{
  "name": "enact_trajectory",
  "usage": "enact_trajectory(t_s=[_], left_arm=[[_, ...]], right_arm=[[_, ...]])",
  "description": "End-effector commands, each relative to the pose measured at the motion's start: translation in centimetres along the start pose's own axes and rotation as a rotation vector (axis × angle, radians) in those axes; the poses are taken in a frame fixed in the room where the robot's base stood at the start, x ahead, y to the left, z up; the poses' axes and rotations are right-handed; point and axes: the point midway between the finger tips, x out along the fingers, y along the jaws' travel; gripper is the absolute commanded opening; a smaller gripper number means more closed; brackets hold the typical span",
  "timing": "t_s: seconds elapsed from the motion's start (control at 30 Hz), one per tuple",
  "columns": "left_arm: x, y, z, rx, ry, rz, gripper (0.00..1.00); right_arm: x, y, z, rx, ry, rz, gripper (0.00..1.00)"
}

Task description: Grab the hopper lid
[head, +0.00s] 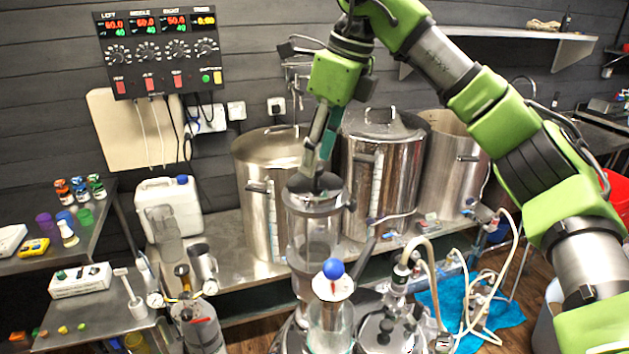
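The hopper (313,235) is a clear, upright cylinder with a grey rim in the middle of the head view. A dark, round top sits at its rim, and I take it to be the hopper lid (297,184). My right gripper (317,172) comes down from above, with its fingertips at the middle of the lid. The fingers look close together, but the lid's knob or handle is hidden at the tips. I cannot tell whether they touch or hold it. My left gripper is not in view.
Large steel kettles (262,190) stand on the bench behind the hopper. A flask with a blue ball (333,269) is in front. A white canister (172,208) is at left, and a control panel (160,50) hangs on the wall. Hoses (480,300) lie at right.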

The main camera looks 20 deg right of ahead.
Motion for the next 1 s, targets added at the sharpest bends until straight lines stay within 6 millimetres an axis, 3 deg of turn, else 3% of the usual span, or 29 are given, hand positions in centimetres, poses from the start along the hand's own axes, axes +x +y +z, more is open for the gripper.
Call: enact_trajectory(t_s=[0.03,0.2,0.47,0.5,0.63,0.67,1.0], left_arm=[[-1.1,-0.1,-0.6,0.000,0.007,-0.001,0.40],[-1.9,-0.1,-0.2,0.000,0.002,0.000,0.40],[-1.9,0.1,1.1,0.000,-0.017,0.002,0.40],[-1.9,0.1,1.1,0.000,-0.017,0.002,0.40],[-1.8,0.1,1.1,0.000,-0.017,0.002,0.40],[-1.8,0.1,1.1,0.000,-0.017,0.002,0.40],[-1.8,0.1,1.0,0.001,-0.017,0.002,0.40]], right_arm=[[0.4,-0.1,-0.1,0.000,0.005,0.003,0.39],[2.7,-0.1,-0.1,0.001,0.003,0.001,0.39],[3.3,0.0,-0.1,0.001,0.000,0.000,0.39],[3.3,0.0,-0.1,0.001,0.001,0.000,0.36],[3.3,0.0,-0.1,0.000,0.001,0.000,0.03],[3.3,0.0,-0.1,0.000,0.001,0.000,0.00],[3.1,0.0,-0.1,0.000,-0.001,0.000,0.00]])
